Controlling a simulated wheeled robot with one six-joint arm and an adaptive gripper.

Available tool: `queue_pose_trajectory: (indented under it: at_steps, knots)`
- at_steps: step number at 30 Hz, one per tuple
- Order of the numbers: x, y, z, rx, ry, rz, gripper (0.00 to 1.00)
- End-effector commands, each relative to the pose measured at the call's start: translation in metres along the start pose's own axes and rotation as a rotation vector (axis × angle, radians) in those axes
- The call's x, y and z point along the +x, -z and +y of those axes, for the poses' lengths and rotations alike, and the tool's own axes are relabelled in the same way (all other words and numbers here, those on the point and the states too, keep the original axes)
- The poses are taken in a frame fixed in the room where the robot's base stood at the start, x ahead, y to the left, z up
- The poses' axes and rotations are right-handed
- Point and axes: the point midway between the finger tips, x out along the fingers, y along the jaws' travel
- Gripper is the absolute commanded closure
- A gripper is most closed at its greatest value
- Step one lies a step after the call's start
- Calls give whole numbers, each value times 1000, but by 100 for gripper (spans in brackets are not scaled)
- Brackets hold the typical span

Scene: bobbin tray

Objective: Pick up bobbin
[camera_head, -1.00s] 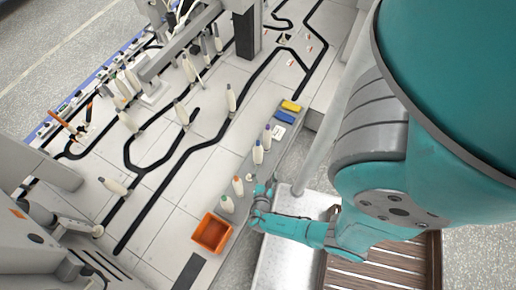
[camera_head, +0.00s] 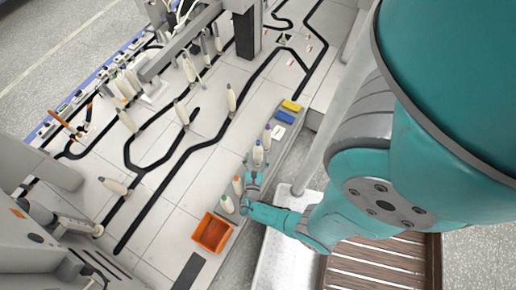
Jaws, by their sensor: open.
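Several bobbins stand upright in a row along the right edge of the machine's deck. One with a blue top (camera_head: 258,153) is just beyond my gripper (camera_head: 256,167). Another bobbin (camera_head: 267,135) stands behind it. An orange-topped bobbin (camera_head: 238,186) and a green-topped bobbin (camera_head: 227,204) stand on the near side, left of my gripper. My gripper is open and small in view, its fingertips at or beside the lower part of the blue-topped bobbin. I cannot tell whether they touch it.
An orange bin (camera_head: 212,233) sits at the near end of the row. A yellow block (camera_head: 291,106) and a blue block (camera_head: 285,117) lie at the far end. More bobbins, such as one (camera_head: 231,97), stand along black tracks on the deck. A slatted wooden surface (camera_head: 385,262) is lower right.

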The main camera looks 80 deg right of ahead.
Motion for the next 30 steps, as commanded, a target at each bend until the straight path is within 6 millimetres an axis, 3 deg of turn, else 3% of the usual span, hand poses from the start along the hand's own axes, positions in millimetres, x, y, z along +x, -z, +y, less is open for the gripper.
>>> queue_pose_trajectory:
  at_steps: [12,23,30]
  knots:
    - [38,0,-2,0,3,0,21]
    - [42,0,-2,1,1,0,21]
    - [42,0,-2,1,1,0,79]
